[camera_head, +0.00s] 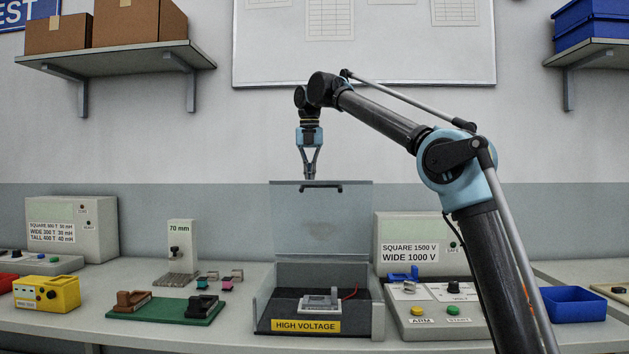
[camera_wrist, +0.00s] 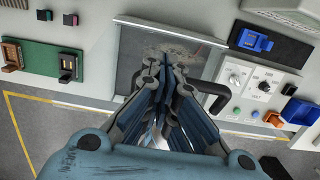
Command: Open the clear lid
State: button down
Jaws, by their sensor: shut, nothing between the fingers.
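The clear lid (camera_head: 322,225) stands raised, about upright, at the back of the grey box labelled HIGH VOLTAGE (camera_head: 377,318). Its dark handle (camera_head: 321,188) is along the top edge and also shows beside the fingers in the wrist view (camera_wrist: 212,96). My gripper (camera_head: 309,177) points down at the lid's top edge, close to the handle. Its fingers are together and hold nothing; they also show in the wrist view (camera_wrist: 164,65). I cannot tell whether they touch the lid. Inside the open box is a light grey connector block (camera_head: 318,303) with a red wire (camera_head: 349,293).
A control panel (camera_head: 436,310) with knobs and buttons stands right of the box, with a blue tray (camera_head: 573,304) beyond. A green board (camera_head: 165,312), a yellow box (camera_head: 46,293) and a 70 mm stand (camera_head: 182,252) are left.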

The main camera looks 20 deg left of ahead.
jog(key=shift+w+a, duration=0.1)
jog(key=shift+w, duration=0.2)
dwell(0.4)
